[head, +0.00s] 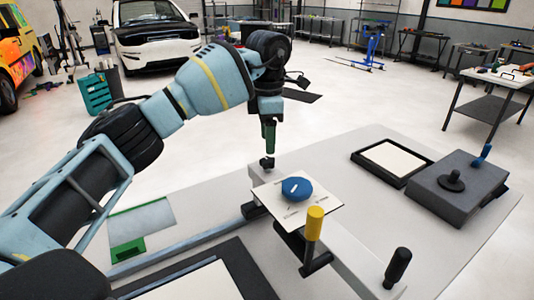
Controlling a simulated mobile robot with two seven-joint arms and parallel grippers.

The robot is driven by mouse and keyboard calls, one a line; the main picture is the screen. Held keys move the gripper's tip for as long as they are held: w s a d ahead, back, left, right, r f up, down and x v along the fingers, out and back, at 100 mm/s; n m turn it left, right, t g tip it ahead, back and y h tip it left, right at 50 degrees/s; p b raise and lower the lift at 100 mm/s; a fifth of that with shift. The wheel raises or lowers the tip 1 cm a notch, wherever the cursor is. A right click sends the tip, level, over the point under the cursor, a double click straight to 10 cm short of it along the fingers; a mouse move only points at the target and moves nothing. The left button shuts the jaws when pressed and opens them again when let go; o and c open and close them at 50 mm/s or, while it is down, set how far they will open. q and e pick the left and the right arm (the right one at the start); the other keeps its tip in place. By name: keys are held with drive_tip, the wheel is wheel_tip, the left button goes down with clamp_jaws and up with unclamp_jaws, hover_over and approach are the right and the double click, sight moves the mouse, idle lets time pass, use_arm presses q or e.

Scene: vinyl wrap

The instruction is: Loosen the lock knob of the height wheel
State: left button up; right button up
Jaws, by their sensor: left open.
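A blue round wheel (297,188) with a white mark sits on a pale plate (318,212) with printed markings, above the grey bench. A small black knob (267,164) stands just behind and left of the wheel, at the end of the light beam. I take it for the lock knob, but cannot be sure. My left gripper (268,148) points straight down, its fingers just above this black knob. Whether they touch it is too small to tell. The gripper is open, though its fingers overlap from this angle. My right gripper is out of view.
A grey box (458,196) with a black knob and blue lever, and a black-framed tray (392,163), are at right. A green-edged sheet (142,222) lies left.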

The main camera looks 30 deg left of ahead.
sight(267, 160)
use_arm(q)
drive_tip(key=shift+f, duration=2.75)
drive_tip(key=c, duration=1)
